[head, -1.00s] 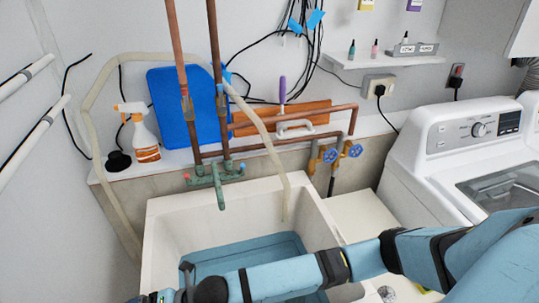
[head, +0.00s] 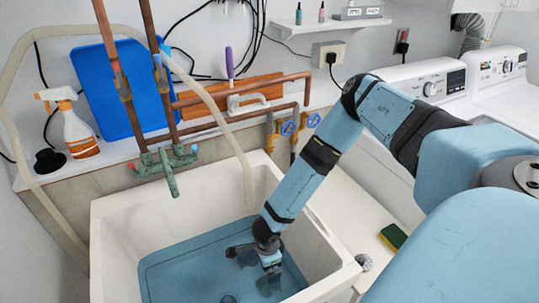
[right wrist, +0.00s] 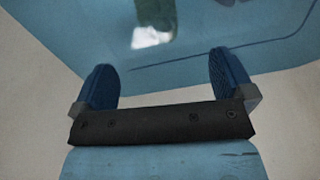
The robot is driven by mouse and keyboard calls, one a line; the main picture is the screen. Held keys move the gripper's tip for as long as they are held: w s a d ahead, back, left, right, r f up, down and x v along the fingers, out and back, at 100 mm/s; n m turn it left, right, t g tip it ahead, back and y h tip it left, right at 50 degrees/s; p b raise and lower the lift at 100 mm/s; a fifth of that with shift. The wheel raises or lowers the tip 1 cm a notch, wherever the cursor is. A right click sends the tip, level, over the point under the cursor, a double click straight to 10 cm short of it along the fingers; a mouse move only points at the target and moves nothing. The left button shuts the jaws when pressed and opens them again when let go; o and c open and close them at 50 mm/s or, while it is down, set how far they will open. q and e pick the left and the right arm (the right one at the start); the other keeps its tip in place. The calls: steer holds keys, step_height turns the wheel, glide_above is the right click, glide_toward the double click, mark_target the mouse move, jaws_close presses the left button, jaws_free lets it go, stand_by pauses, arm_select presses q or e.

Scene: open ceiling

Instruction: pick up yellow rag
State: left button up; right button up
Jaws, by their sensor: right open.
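I cannot make out a yellow rag in either view. My right arm comes in from the right in the head view. Its gripper (head: 252,270) is low inside the white sink (head: 120,226), at the blue water (head: 190,262). In the right wrist view the gripper (right wrist: 163,66) has its two blue fingers wide apart, with nothing between them but water and pale sink wall. A dark green shape and a bright spot show on the water beyond the fingers. My left gripper is not in view.
A green and yellow sponge (head: 393,236) lies on the ledge right of the sink. A green tap (head: 168,172) and a pale hose (head: 238,152) hang over the basin. A spray bottle (head: 76,128) and a blue board (head: 112,92) stand behind. White washers (head: 492,62) are at right.

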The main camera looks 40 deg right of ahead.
mark_target(267, 285)
step_height(267, 285, down, 8)
steer(key=shift+a+b, duration=0.1)
steer(key=shift+b, duration=0.4)
steer(key=f, duration=0.5)
steer(key=shift+s+a+f, duration=0.1)
steer(key=shift+s+a, duration=0.1)
steer(key=shift+a, duration=0.05)
steer(key=c, duration=1)
